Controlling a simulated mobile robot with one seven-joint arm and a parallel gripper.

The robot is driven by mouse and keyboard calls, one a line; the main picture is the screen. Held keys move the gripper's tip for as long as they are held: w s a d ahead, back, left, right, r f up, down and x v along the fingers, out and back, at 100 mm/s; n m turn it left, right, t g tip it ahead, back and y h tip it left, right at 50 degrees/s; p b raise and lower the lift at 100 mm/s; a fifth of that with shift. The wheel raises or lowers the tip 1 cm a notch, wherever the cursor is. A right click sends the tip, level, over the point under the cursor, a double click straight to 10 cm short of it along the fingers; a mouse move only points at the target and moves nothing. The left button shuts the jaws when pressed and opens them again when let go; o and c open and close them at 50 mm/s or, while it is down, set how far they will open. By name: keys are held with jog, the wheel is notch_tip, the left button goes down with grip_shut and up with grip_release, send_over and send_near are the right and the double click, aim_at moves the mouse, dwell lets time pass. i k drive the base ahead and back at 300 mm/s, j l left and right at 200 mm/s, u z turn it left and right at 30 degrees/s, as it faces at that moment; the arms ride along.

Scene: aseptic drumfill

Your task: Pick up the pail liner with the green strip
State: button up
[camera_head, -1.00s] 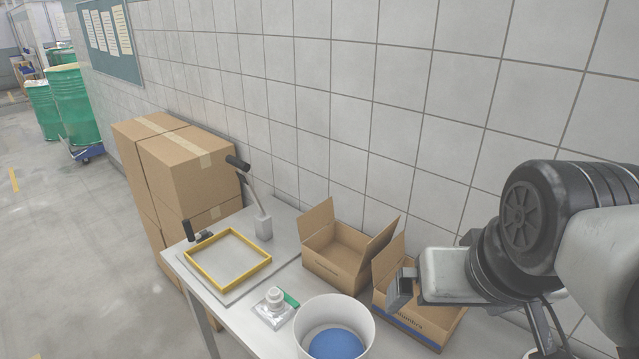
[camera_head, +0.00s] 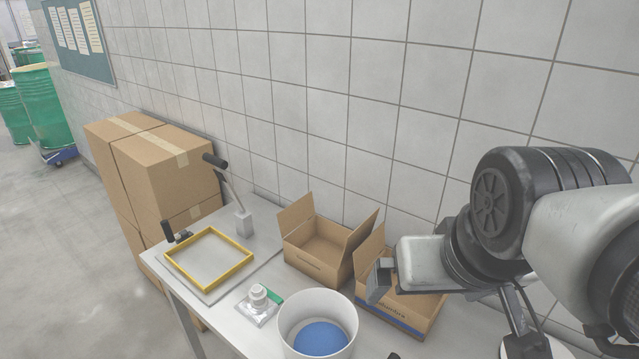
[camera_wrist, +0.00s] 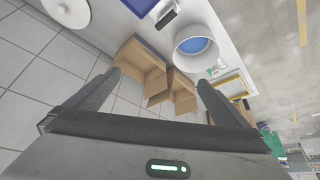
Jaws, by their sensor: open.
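The pail liner (camera_head: 258,306), a small silvery pouch with a white cap and a green strip (camera_head: 275,296) at its back right edge, lies on the table. It stands between the yellow frame and the white pail, and shows small beside the pail in the wrist view (camera_wrist: 216,69). My gripper (camera_head: 381,283) is at the right of the head view, over the right cardboard box and well apart from the liner. In the wrist view, its two fingers are spread wide with nothing between them.
A white pail (camera_head: 287,318) with a blue inside stands just right of the liner. Two open cardboard boxes (camera_head: 318,265) sit behind, against the tiled wall. A yellow frame (camera_head: 170,262) lies left, near a lever stand (camera_head: 243,222). Stacked cartons (camera_head: 165,175) stand beyond the table.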

aim_at(261, 305)
jog(key=i+j, duration=0.4)
jog(key=j, duration=0.25)
jog(key=i+j, duration=0.2)
jog(key=j, duration=0.1)
